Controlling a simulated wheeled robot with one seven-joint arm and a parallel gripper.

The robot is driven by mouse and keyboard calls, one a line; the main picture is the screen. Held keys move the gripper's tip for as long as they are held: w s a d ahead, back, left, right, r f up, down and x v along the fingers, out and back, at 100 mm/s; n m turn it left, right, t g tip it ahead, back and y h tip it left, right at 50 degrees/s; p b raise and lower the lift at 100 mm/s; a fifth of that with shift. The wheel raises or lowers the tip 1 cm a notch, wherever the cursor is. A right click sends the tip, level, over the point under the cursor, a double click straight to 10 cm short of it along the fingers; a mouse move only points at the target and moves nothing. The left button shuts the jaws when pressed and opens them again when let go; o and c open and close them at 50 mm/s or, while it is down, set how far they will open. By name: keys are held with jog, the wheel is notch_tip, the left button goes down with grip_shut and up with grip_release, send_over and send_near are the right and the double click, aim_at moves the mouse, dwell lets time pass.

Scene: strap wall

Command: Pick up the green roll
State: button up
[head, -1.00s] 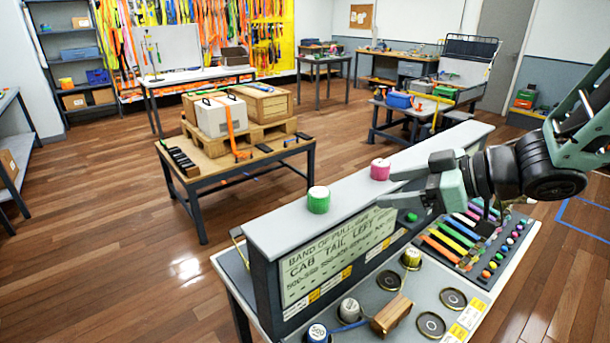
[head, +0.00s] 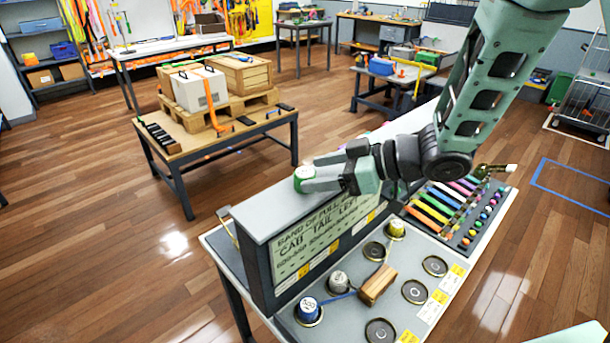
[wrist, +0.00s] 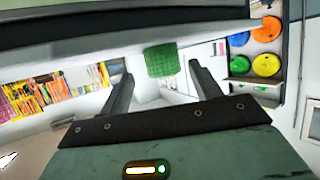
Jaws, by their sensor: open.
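The green roll (head: 304,178), with a white top, stands on the grey top ledge of the upright sign panel. It also shows in the wrist view (wrist: 162,61), between the two finger lines, near the tips. My gripper (head: 318,172) is open, with its fingers reaching left along the ledge at the roll. One finger partly covers the roll in the head view. I cannot tell whether a finger touches it. The pink roll seen earlier on the ledge is not visible now; my arm covers that part.
Below the panel is a bench with cups (head: 309,311), a wooden block (head: 377,285) and round dark rings (head: 414,292). A rack of coloured strips (head: 440,205) lies to the right. A table (head: 215,135) with boxes stands behind.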

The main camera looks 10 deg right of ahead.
aim_at(295, 176)
jog(key=x, duration=0.1)
jog(key=p+x, duration=0.1)
jog(key=x, duration=0.1)
jog(key=p+x, duration=0.1)
jog(key=shift+s+a+r, duration=0.1)
jog(key=shift+a+r, duration=0.1)
jog(key=shift+a, duration=0.3)
jog(key=shift+w+a+f, duration=0.2)
jog(key=shift+a+f, duration=0.05)
jog(key=shift+a, duration=0.05)
jog(key=c, duration=1.1)
